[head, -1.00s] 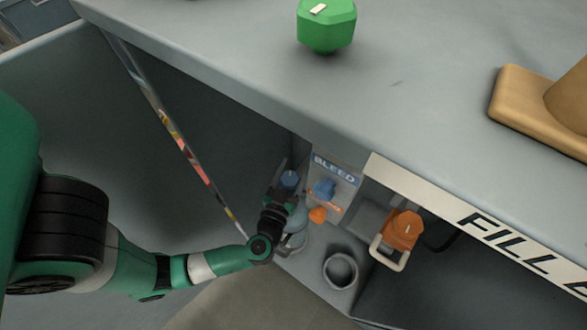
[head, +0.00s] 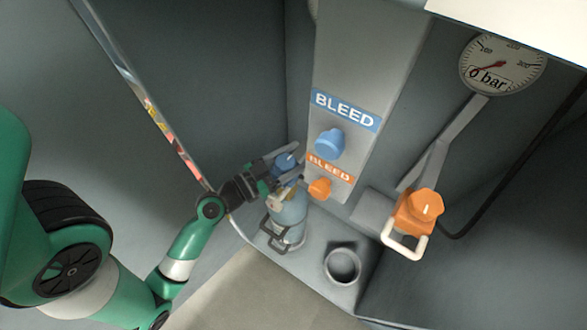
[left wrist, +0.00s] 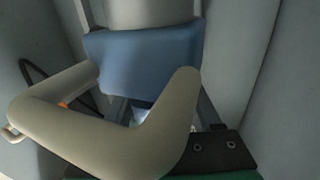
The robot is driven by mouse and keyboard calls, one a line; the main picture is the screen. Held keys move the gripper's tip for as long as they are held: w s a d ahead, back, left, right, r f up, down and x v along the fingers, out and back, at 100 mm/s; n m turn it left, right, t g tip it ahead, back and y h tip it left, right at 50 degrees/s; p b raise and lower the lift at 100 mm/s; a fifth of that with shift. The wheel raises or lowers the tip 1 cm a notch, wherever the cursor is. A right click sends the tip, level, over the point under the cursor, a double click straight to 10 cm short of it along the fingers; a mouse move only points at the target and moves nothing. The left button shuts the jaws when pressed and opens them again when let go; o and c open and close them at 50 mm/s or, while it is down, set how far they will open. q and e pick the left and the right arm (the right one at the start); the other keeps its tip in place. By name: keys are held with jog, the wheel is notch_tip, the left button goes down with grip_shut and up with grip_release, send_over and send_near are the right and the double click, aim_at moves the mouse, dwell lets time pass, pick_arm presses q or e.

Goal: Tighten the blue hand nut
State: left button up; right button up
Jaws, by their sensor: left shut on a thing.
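The blue hand nut (head: 285,161) sits at the top of a grey-blue cylinder (head: 288,218) in the corner of the recess. My left gripper (head: 285,166) is shut on it, with a finger on either side. In the left wrist view the blue nut (left wrist: 145,65) fills the space between the fingers, and a bent beige handle (left wrist: 110,145) crosses in front. The thread under the nut is hidden. My right gripper is in no view.
To the right are a blue bleed knob (head: 330,142), an orange bleed knob (head: 320,189), an orange nut (head: 418,210) with a white handle, and a gauge (head: 502,62) reading low. An empty round holder (head: 342,263) stands beside the cylinder. A panel edge (head: 150,105) runs along the left.

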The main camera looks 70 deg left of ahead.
pick_arm(q)
jog(key=shift+d+f+m+t+h+b, duration=0.1)
jog(key=shift+m+t+h+b, duration=0.1)
jog(key=shift+m+h, duration=0.4)
jog(key=shift+d+f+m+t+h+b, duration=0.15)
jog(key=shift+m+h, duration=0.15)
jog(key=shift+h, duration=0.5)
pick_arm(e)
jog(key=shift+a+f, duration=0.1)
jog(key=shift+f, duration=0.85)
pick_arm(q)
jog(key=shift+r, duration=0.1)
jog(key=o, duration=1.4)
jog(key=shift+w, duration=0.1)
jog(key=shift+c, duration=0.2)
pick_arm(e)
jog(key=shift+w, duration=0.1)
pick_arm(q)
jog(key=shift+r, duration=0.1)
